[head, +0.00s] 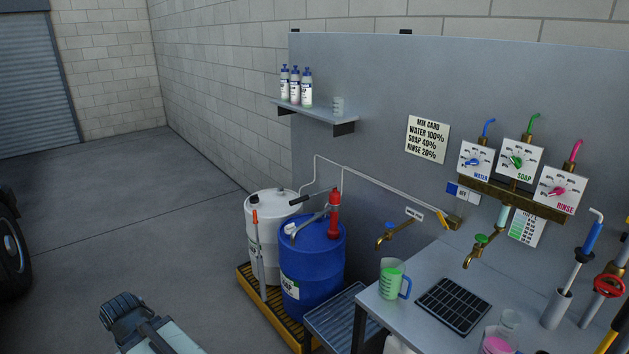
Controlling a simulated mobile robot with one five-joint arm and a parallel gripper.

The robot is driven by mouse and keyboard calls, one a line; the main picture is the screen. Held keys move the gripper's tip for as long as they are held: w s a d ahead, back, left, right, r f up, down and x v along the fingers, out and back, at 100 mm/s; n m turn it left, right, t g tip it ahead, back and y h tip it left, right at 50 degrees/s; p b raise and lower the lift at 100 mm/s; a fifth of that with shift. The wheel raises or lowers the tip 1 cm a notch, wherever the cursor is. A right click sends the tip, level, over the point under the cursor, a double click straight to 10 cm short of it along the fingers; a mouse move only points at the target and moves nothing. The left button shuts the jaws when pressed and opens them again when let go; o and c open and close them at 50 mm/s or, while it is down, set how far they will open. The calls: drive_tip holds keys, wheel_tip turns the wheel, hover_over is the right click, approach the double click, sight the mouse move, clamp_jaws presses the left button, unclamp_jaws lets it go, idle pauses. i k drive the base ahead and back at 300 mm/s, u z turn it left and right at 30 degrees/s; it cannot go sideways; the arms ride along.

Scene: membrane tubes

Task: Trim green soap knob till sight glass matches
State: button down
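The green soap knob (517,161) sits on the middle white dial plate, labelled SOAP, on the grey back panel. Its exact setting is too small to read. A small pale upright tube (503,216), which looks like the sight glass, hangs below the dials. Beside it is a white card with green marks (527,229); I cannot tell whether the two match. The mix card (427,139) reads water 100%, soap 40%, rinse 20%. My gripper (124,308) is at the lower left over the floor, far from the knob. Its fingers are not clear enough to judge.
The blue water knob (475,162) and pink rinse knob (558,191) flank the soap knob. Below are a brass tap (481,250), a bench with a black grate (453,304) and a green measuring jug (392,284). A blue drum (312,264) stands left of the bench.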

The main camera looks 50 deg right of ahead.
sight(516, 161)
drive_tip(key=z, duration=3)
